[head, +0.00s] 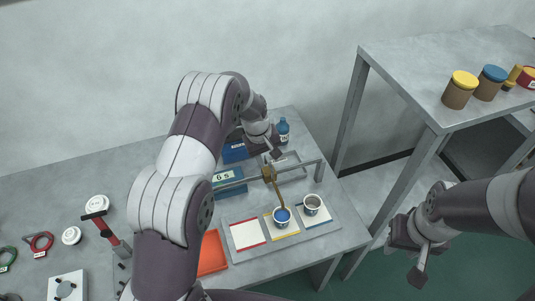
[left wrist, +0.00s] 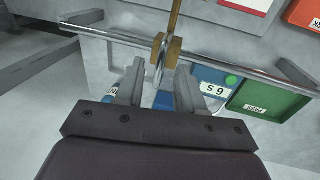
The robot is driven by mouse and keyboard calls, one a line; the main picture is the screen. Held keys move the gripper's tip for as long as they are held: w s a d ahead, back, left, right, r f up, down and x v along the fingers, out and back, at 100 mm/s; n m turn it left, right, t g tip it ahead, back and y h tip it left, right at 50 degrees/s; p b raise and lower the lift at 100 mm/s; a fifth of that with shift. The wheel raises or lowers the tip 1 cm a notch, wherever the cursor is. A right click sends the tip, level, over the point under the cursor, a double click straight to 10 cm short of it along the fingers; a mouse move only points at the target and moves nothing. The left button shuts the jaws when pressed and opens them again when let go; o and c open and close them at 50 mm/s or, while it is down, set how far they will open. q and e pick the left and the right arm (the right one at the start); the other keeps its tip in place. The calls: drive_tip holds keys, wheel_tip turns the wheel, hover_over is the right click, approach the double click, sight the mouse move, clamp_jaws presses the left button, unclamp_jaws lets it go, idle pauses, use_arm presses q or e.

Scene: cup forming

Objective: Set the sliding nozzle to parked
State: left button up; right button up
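The sliding nozzle is a brass block (head: 268,173) on a metal rail (head: 300,166), with a thin brass tube reaching down to a cup with blue inside (head: 283,216). That cup stands on the yellow-edged pad, the middle one of three. My left gripper (head: 268,153) is behind the rail, close to the block. In the left wrist view my left gripper (left wrist: 156,82) is open, its fingers apart near the brass block (left wrist: 167,52). A grey upright piece on the block shows between them; neither finger visibly grips it. My right gripper (head: 398,258) is open and empty, off the table's right side.
A second cup (head: 312,204) stands on the blue-edged pad; the red-edged pad (head: 246,235) is bare. A blue bottle (head: 283,128), a blue "6 s" box (head: 229,178) and an orange tray (head: 212,253) stand nearby. A higher table (head: 420,75) with jars is at right.

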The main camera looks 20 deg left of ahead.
use_arm(q)
drive_tip(key=shift+w+f, duration=0.2)
drive_tip(key=shift+f, duration=0.05)
drive_tip(key=shift+s+r, duration=0.1)
drive_tip(key=shift+s, duration=0.05)
clamp_jaws()
drive_tip(key=shift+a, duration=0.1)
drive_tip(key=s+a+b, duration=0.1)
drive_tip(key=s+a, duration=0.3)
drive_tip(key=a, duration=0.2)
drive_tip(key=s+a+b, duration=0.1)
drive_tip(key=s+a, duration=0.3)
drive_tip(key=a, duration=0.2)
drive_tip(key=s+a+b, duration=0.1)
drive_tip(key=s+a, duration=0.3)
drive_tip(key=a, duration=0.3)
drive_tip(key=shift+s+b, duration=0.35)
drive_tip(key=shift+s, duration=0.05)
